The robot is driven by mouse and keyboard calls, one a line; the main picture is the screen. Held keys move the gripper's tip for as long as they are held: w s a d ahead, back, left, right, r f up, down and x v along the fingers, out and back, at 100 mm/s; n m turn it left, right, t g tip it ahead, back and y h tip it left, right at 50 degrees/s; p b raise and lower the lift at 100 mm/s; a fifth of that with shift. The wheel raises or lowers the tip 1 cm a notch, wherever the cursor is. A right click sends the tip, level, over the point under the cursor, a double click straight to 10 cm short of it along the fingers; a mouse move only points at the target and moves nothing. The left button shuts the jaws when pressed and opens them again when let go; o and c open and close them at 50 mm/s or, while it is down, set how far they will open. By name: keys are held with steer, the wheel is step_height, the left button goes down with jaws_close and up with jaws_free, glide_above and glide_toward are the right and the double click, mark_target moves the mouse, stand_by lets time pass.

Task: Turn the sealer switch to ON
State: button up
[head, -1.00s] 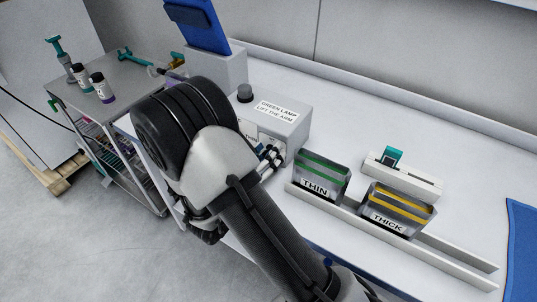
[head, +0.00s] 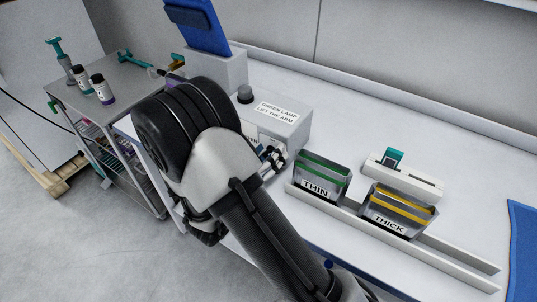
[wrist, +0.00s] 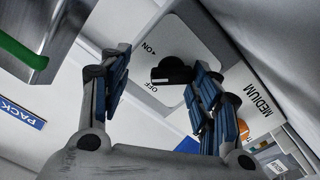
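The sealer (head: 291,122) is a light grey box with the label "GREEN LAMP LIFT THE ARM", partly behind my arm in the head view. Its black switch knob (wrist: 172,70) shows in the wrist view on a white plate marked ON and OFF. I cannot tell for sure which mark the knob points at. My gripper (wrist: 160,62) is open, with one finger on each side of the knob in the picture. The knob appears closer to the right finger; contact cannot be told. In the head view the fingers (head: 273,158) are at the sealer's front, and the knob is hidden.
The THIN bin (head: 321,178) and THICK bin (head: 397,212) stand to the right of the sealer on the white bench (head: 440,150). A dark round lamp (head: 245,93) sits on the sealer. A metal cart (head: 125,92) with bottles stands left.

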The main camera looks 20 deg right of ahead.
mark_target(265, 157)
steer(key=shift+o, duration=0.6)
steer(key=m, duration=0.4)
steer(key=f+m, duration=0.1)
steer(key=m, duration=0.3)
steer(key=f+m, duration=0.1)
steer(key=m, duration=0.2)
steer(key=shift+m, duration=0.4)
steer(key=shift+o, duration=0.7)
steer(key=shift+s+r, duration=0.2)
steer(key=shift+s, duration=0.15)
steer(key=shift+a, duration=0.1)
steer(key=a, duration=0.3)
steer(key=shift+a+f+y, duration=0.25)
steer(key=shift+f+y, duration=0.05)
steer(key=shift+f, duration=0.05)
steer(key=shift+s+a+r, duration=0.2)
steer(key=shift+s+a, duration=0.1)
steer(key=shift+s, duration=0.25)
steer(key=shift+s+a+r, duration=0.2)
steer(key=shift+s+a, duration=0.05)
steer(key=shift+s, duration=0.25)
steer(key=shift+a+f, duration=0.1)
steer(key=shift+a, duration=0.1)
steer(key=shift+s+d, duration=0.1)
